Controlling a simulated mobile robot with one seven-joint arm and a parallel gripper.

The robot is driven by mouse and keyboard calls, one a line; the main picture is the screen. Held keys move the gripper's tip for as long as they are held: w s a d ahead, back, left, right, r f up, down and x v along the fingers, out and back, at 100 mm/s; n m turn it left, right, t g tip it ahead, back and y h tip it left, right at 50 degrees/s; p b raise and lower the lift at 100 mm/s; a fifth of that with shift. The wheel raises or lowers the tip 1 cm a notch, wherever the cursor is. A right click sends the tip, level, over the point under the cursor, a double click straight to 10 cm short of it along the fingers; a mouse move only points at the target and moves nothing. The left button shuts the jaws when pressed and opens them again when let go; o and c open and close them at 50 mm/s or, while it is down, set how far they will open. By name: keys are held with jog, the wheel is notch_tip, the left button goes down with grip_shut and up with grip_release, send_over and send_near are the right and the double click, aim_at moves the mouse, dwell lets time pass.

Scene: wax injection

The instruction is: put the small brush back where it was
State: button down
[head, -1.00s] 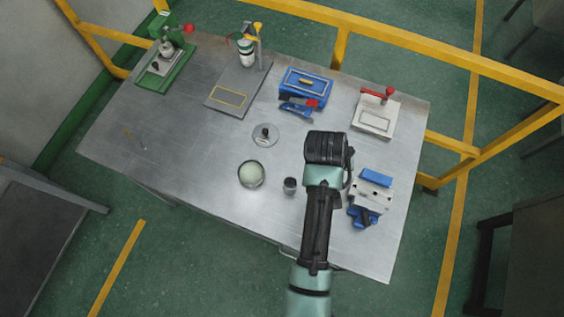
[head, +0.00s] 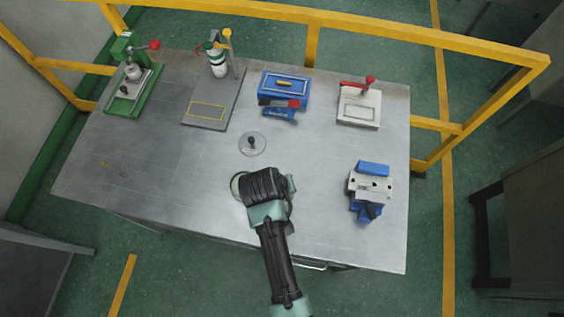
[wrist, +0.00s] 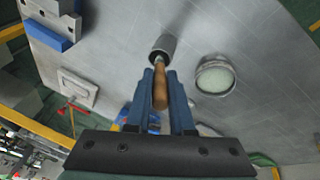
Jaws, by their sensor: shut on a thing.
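My gripper (wrist: 160,78) is shut on the small brush, whose wooden handle (wrist: 158,90) shows between the blue fingers in the wrist view. The brush's far end points at the mouth of a small grey cup (wrist: 164,44). I cannot tell whether its tip is inside the cup or just above it. In the head view my black wrist hides the fingers, the brush and the cup. The round dish with pale wax (wrist: 215,76) stands beside the cup, apart from the brush; in the head view the wrist partly covers it.
A round lid with a black knob (head: 252,144) lies behind my wrist. A blue and grey vise (head: 370,188) stands at right. A blue box (head: 284,88), a white clamp plate (head: 359,104), a grey stand (head: 207,110) and a green press (head: 133,92) stand farther back. The front left is clear.

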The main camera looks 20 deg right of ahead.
jog(key=shift+f, duration=0.6)
jog(key=shift+f, duration=0.2)
jog(key=c, duration=0.8)
grip_release()
